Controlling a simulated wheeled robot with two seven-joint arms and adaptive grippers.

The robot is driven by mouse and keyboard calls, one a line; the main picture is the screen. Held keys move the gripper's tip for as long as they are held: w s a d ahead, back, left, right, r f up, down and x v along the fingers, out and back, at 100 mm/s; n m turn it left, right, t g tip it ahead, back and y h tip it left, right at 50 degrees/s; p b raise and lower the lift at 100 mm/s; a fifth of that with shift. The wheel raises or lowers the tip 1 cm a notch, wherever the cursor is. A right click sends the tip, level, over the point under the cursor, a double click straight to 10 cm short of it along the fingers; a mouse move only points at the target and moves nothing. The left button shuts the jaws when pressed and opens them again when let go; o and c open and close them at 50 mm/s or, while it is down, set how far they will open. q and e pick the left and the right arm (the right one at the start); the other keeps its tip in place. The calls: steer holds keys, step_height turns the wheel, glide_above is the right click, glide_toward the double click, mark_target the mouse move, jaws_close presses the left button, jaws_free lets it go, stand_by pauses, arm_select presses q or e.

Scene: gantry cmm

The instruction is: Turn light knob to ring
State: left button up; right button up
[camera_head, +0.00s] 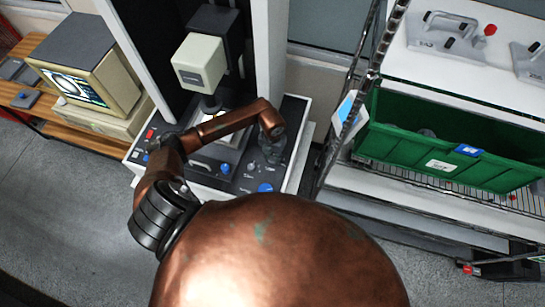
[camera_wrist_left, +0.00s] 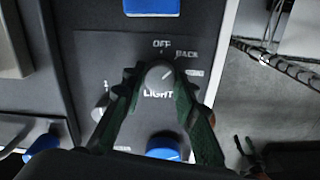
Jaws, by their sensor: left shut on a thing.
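The light knob (camera_wrist_left: 160,75) is a small grey round knob on the dark panel, above the word LIGHT, in the left wrist view. My left gripper (camera_wrist_left: 158,78) is shut on it, one dark green finger on each side. A pale pointer line on the knob slants up and to the right. OFF is printed above the knob and BACK to its upper right. A label at its right is partly covered by a finger and hard to read. In the head view my left gripper (camera_head: 272,150) is low over the console's right side and hides the knob.
A beige monitor (camera_head: 85,75) stands on a wooden bench at left. A green crate (camera_head: 430,160) sits on a rack at right, beside a cable chain.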

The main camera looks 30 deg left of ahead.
arm_select(q)
steer(key=shift+c, duration=0.4)
steer(key=shift+w+a+f+m+b, duration=0.1)
steer(key=shift+m+b, duration=0.6)
steer(key=shift+b, duration=0.2)
steer(key=m+b, duration=0.4)
steer(key=b, duration=0.1)
steer(key=shift+m+b, duration=1.2)
steer(key=shift+b, duration=0.1)
steer(key=shift+m+b, duration=0.55)
steer(key=shift+m, duration=0.05)
steer(key=o, duration=1.1)
steer(key=shift+o, duration=0.2)
